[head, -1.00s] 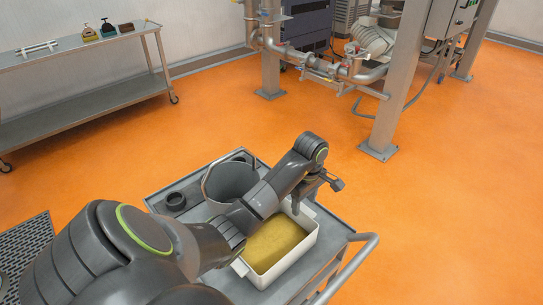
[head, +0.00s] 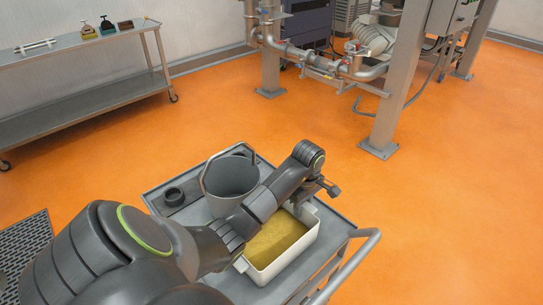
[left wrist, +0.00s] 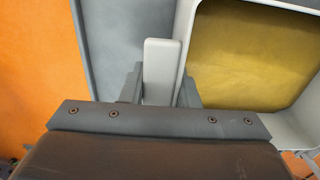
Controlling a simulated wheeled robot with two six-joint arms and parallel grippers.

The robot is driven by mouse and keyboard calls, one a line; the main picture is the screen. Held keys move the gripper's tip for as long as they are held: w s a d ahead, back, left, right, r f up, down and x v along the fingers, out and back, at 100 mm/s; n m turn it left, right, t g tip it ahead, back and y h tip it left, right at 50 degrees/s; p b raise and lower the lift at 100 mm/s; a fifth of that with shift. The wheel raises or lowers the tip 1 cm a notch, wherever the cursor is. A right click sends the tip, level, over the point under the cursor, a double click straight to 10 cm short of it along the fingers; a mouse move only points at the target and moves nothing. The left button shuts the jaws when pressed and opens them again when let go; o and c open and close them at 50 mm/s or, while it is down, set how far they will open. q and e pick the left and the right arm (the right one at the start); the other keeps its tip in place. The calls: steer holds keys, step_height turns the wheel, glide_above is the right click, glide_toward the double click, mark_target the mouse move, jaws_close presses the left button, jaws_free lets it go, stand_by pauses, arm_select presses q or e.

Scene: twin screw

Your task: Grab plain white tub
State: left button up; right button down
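The white tub (head: 279,265) is rectangular and stands on the cart, with a yellow mass (head: 277,239) inside. Its rim and yellow filling also show at the right of the left wrist view (left wrist: 186,45). My left gripper (head: 313,205) is low at the tub's far end, pointing down. In the left wrist view its two fingers (left wrist: 160,92) stand one on each side of the tub's white handle (left wrist: 162,65). The fingers look very close to the handle; whether they press on it I cannot tell. My left arm hides part of the tub's near left side. My right gripper is not in view.
A steel table (head: 85,50) stands back left. Pipes and a steel post (head: 397,85) stand behind. Orange floor is clear between.

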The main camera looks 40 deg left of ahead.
arm_select(q)
jaws_close()
steer(key=shift+r, duration=0.2)
